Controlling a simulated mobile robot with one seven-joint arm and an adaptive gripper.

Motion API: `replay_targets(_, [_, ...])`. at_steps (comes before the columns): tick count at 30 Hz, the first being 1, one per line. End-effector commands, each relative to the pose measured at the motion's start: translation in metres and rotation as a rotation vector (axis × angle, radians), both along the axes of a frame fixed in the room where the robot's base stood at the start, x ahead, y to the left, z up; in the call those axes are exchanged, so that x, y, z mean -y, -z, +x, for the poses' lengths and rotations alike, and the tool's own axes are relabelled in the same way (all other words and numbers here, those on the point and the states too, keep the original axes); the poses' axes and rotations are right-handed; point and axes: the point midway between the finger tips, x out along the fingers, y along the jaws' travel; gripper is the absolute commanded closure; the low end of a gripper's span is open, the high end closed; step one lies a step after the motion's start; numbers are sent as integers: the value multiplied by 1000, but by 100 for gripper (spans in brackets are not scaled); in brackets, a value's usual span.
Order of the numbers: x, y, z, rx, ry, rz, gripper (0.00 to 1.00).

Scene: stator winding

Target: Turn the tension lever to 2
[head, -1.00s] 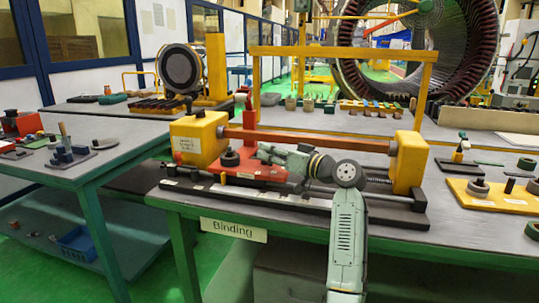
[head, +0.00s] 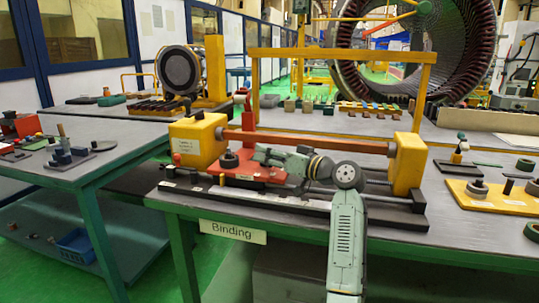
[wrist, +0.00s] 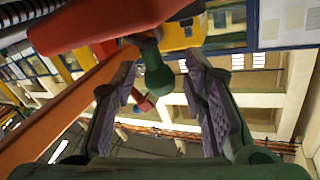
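The binding machine has a left yellow block (head: 198,140), a right yellow block (head: 408,163), a red bar between them and a red carriage (head: 247,173) below. My gripper (head: 258,153) points left just above the carriage; its fingertips are small in the head view. In the wrist view my gripper (wrist: 168,78) is open. A green rounded knob (wrist: 155,74), apparently the tension lever's handle, shows between the two fingers, with space on both sides. The head view does not show the lever clearly, and no scale numbers are readable.
The red bar (head: 310,141) runs just above and behind my gripper. A black round part (head: 229,160) stands on the carriage to its left. A yellow frame (head: 340,54) rises behind. A yellow tray (head: 490,195) with parts lies at right.

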Motion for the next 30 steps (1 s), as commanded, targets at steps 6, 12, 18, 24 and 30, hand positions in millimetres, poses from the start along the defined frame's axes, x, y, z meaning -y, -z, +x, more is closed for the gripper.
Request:
replay_targets(6, [23, 0, -18, 2, 5, 1, 60])
replay_targets(12, [55, 0, -47, 0, 3, 2, 60])
replay_targets(18, [80, 0, -69, 0, 2, 0, 60])
replay_targets(24, [90, 0, -78, -1, 0, 1, 60])
replay_targets(30, [90, 0, -79, 0, 0, 0, 60])
